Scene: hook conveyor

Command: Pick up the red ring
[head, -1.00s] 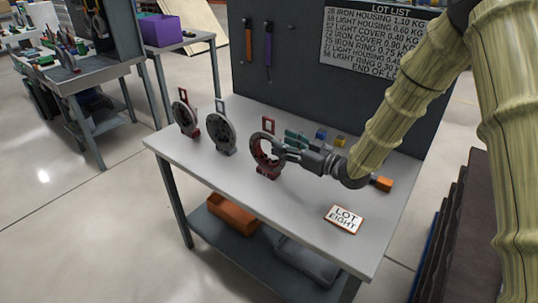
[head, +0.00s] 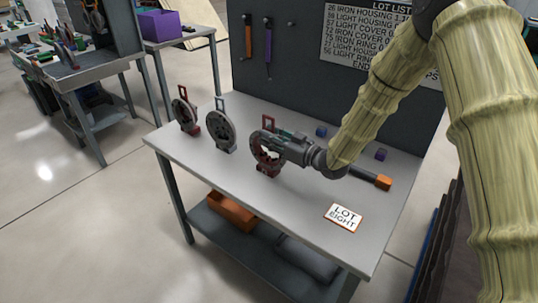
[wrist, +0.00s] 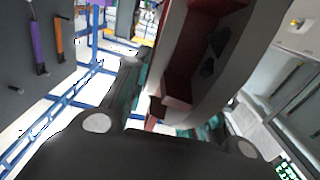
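The red ring (head: 257,157) stands upright on the table, with a red tag frame rising behind it. My gripper (head: 277,146) is at the ring's right side, overlapping its rim in the head view. In the wrist view the red and grey ring (wrist: 190,70) fills the space ahead, between the two fingers of my gripper (wrist: 172,105). The fingers look spread, with a gap on the ring's left side; contact on the right side is unclear. My gripper hides part of the ring in the head view.
Two grey ring-shaped parts, one in the middle (head: 221,131) and one at the left (head: 185,116), stand beside the red ring. A LOT EIGHT card (head: 344,217) and an orange-ended tool (head: 383,182) lie to the right. A pegboard (head: 290,75) rises behind the table (head: 240,190).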

